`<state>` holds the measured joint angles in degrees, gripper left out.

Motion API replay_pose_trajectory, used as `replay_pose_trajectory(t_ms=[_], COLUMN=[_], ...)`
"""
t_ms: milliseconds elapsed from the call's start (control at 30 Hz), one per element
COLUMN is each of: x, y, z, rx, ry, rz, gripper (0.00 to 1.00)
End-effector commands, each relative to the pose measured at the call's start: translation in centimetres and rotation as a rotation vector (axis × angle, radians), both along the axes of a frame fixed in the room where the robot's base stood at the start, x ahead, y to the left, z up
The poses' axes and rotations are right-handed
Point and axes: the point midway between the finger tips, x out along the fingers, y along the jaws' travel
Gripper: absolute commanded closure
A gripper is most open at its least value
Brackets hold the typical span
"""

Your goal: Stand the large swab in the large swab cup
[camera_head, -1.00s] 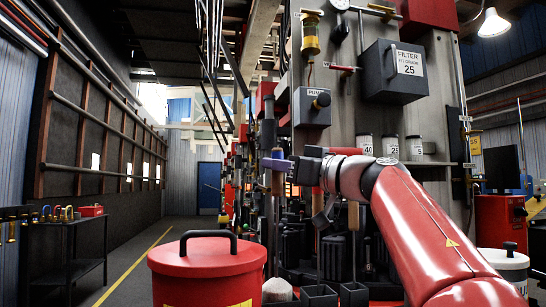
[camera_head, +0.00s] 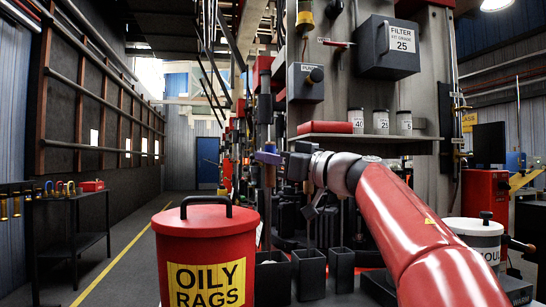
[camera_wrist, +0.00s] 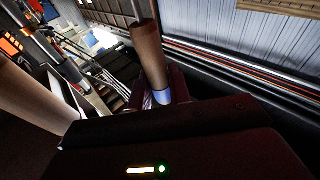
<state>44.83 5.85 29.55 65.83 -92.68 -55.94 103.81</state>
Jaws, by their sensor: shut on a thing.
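My gripper (camera_head: 268,157), with purple fingers, is shut on a brown wooden handle with a blue band, which I take to be the large swab (camera_wrist: 150,55). In the wrist view the handle rises from between the fingers, slightly tilted. In the head view the swab's lower part is dark and hard to separate from the equipment behind it. Several dark square cups stand below and right of the gripper, including one in the middle (camera_head: 308,275) and one to its right (camera_head: 341,270). I cannot tell which is the large swab cup. A small pale shape shows at the leftmost cup.
A red oily rags bin (camera_head: 208,260) stands at the front left. A shelf (camera_head: 360,138) with jars is above my arm. A white lidded bucket (camera_head: 474,240) is at the right. The aisle on the left is clear.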

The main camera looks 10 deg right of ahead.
Motion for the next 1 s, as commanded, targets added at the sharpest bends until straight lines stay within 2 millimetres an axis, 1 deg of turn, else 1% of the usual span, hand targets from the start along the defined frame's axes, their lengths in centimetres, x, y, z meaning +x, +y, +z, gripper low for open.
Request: replay_pose_trajectory(t_ms=[533, 1000], x=[-0.03, -0.03], y=[0.01, 0.05], z=[0.04, -0.62], rx=[0.001, 0.0], ry=[-0.001, 0.0], rz=[0.0, 0.001], gripper=[1.0, 1.0])
